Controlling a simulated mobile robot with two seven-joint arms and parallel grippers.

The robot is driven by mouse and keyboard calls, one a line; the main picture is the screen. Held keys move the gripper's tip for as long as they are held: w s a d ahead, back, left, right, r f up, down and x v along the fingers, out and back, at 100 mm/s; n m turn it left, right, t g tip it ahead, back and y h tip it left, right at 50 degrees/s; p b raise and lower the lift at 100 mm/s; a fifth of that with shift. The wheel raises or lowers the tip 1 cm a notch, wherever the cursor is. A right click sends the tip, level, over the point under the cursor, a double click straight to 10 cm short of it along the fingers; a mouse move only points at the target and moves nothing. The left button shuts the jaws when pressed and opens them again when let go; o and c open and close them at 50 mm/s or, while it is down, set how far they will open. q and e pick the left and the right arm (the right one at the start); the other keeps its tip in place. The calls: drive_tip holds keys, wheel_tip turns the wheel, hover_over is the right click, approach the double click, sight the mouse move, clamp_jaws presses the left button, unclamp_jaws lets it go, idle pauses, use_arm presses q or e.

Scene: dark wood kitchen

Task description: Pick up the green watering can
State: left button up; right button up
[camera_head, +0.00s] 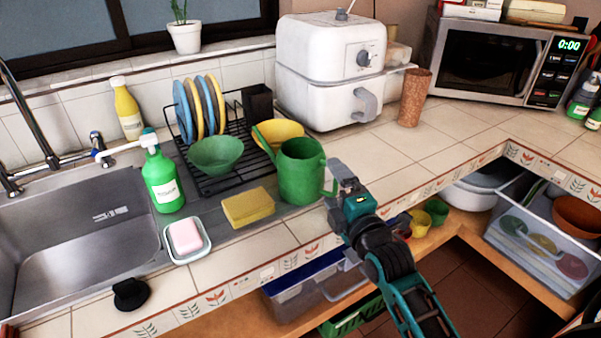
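My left gripper is not in view.
A yellow sponge (248,207) and a green bowl (216,155) are left of the can. A yellow bowl (282,132) sits behind it in the rack (240,158). A white air fryer (330,75) stands behind. The counter (385,155) right of the can is clear.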

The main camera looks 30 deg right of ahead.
drive_tip(key=c, duration=0.9)
drive_tip(key=shift+r, duration=0.1)
drive_tip(key=shift+c, duration=0.3)
drive_tip(key=shift+r, duration=0.15)
